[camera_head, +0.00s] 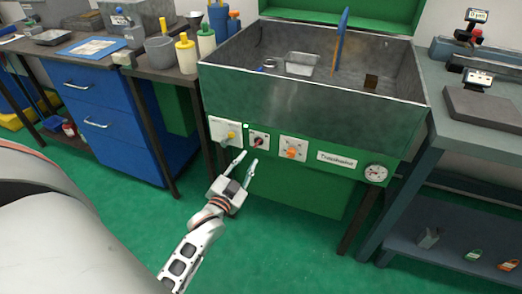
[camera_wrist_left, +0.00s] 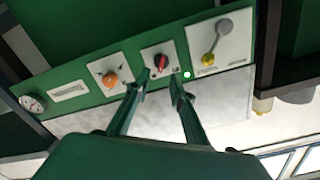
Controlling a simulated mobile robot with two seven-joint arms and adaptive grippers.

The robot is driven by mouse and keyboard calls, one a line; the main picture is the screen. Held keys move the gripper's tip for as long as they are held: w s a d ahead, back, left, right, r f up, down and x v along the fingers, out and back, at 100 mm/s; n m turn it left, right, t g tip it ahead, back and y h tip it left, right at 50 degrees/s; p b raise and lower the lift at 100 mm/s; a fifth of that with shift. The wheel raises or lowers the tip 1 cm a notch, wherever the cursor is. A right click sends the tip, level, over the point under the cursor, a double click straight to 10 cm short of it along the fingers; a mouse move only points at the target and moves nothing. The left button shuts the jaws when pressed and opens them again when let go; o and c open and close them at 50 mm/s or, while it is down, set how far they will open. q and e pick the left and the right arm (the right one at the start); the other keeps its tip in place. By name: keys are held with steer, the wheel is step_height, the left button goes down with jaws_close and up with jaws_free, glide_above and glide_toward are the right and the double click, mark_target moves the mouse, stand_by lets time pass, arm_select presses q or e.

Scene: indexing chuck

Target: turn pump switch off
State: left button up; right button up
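The green washing machine's front panel (camera_head: 210,144) carries several controls. A small white plate holds a red rotary switch (camera_head: 258,141), which also shows in the wrist view (camera_wrist_left: 161,62). An orange knob (camera_head: 292,152) sits to its right in the head view, and a plate with a yellow-tipped lever (camera_head: 231,135) to its left. Labels are too small to tell which one is the pump switch. My left gripper (camera_head: 246,159) is open and empty, just in front of and below the red switch. In the wrist view its fingertips (camera_wrist_left: 160,82) lie either side of the switch, apart from it. My right gripper is not in view.
A small bright lamp (camera_wrist_left: 187,75) sits beside the red switch. A gauge (camera_head: 375,172) is at the panel's right end. The grey basin (camera_head: 300,97) is above. A blue cabinet (camera_head: 100,110) stands left, a grey bench (camera_head: 465,150) right. The green floor in front is clear.

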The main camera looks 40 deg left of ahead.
mark_target(257, 145)
arm_select(q)
steer(key=b+x, duration=0.1)
steer(key=x, duration=0.7)
steer(key=shift+r, duration=0.15)
steer(key=shift+s, duration=0.1)
jaws_close()
